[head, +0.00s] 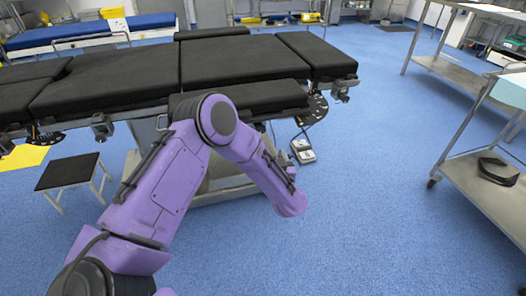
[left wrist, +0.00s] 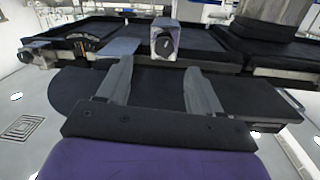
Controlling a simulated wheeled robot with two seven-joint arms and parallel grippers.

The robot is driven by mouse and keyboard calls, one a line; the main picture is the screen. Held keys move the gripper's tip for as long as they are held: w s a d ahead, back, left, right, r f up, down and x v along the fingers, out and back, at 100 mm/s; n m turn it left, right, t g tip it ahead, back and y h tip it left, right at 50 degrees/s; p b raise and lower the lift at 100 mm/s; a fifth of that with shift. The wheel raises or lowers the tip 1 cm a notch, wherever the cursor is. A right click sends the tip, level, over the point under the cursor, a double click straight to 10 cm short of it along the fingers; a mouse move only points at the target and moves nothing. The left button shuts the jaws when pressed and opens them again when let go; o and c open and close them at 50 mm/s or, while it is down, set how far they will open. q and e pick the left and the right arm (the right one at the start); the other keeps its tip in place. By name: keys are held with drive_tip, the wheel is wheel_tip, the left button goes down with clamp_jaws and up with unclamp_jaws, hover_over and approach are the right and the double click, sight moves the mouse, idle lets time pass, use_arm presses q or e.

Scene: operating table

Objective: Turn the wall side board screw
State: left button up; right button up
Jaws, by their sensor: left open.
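The operating table (head: 130,75) has black padded sections and a metal side rail. In the left wrist view a grey block with a dark round knob (left wrist: 165,42), likely the side board screw, sits on the table's side rail. My left gripper (left wrist: 158,66) is open, with its two grey fingers apart. The knob shows beyond the fingertips, between them in the picture, and nothing is held. In the head view my purple left arm reaches toward the table's near side, and its fingers are hidden. My right gripper is not in view.
A clamp with a knob (head: 100,128) hangs from the rail at left, and another (head: 342,92) at right. A black stool (head: 68,172) stands at left. A foot pedal (head: 303,150) lies on the floor. A metal cart (head: 480,190) stands at right. The blue floor (head: 370,190) between is clear.

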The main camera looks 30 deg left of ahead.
sight(261, 130)
use_arm(q)
drive_tip(key=shift+n+g+y, duration=0.3)
drive_tip(key=shift+n+y, duration=0.1)
drive_tip(key=shift+y, duration=0.2)
drive_tip(key=x, duration=0.4)
drive_tip(key=r+b+x, duration=0.1)
drive_tip(key=x, duration=0.6)
drive_tip(key=shift+w+a+r, duration=0.2)
drive_tip(key=shift+a+r, duration=0.05)
drive_tip(key=shift+a, duration=0.05)
drive_tip(key=c, duration=1.1)
